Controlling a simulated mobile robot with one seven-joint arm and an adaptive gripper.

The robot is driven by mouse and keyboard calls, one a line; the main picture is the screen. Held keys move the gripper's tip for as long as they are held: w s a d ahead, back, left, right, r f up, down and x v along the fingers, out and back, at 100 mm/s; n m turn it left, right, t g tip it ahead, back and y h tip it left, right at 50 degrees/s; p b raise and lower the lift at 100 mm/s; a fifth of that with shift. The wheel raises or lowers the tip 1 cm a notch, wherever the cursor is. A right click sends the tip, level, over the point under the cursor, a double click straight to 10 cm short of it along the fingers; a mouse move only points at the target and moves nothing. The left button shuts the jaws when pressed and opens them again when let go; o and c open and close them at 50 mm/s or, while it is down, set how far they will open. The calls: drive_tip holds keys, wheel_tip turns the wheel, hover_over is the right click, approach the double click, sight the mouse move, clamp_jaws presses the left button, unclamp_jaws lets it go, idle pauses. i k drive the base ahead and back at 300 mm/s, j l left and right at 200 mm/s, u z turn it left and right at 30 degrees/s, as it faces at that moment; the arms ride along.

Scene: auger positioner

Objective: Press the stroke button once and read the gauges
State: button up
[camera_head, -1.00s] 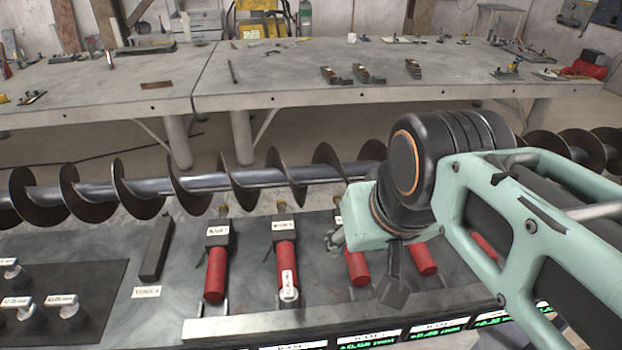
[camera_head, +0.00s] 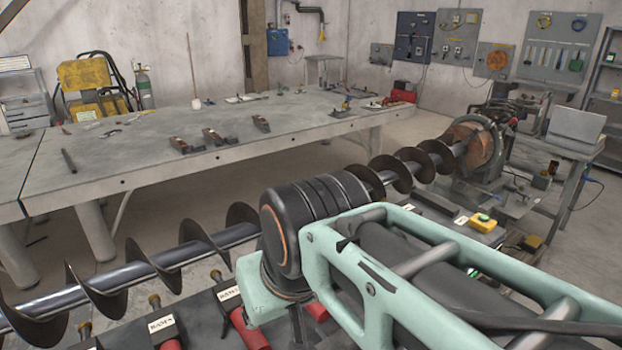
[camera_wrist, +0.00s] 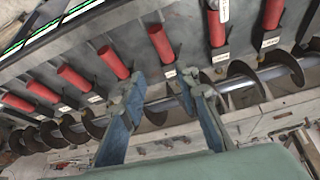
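A yellow box with a green button on top (camera_head: 483,222) sits on the bench at the right, beyond my arm in the head view. I cannot read a label on it. My gripper (camera_wrist: 160,82) is open and empty in the wrist view, with its two blue-grey fingers apart above the auger and red cylinders. In the head view my arm hides most of it. The gauge displays (camera_wrist: 50,28) show as a dark strip with green lines at the wrist view's upper left. Their figures are too small and slanted to read there.
The long auger (camera_head: 120,278) crosses the bench in front of my arm, ending at a motor unit (camera_head: 470,150). A grey table (camera_head: 130,165) stands behind, with open floor between.

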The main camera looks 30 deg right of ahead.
sight(483, 218)
drive_tip(key=z, duration=2.05)
drive_tip(key=u, duration=0.55)
drive_tip(key=i+l+u, duration=0.15)
drive_tip(key=u, duration=0.3)
drive_tip(key=l+u, duration=0.4)
drive_tip(key=i+l+u, duration=0.1)
drive_tip(key=l+u, duration=0.25)
drive_tip(key=l, duration=0.45)
drive_tip(key=l+u, duration=0.3)
drive_tip(key=l, duration=0.5)
drive_tip(key=l+u, duration=0.1)
drive_tip(key=l, duration=0.7)
drive_tip(key=k+l+u, duration=0.1)
drive_tip(key=l, duration=0.7)
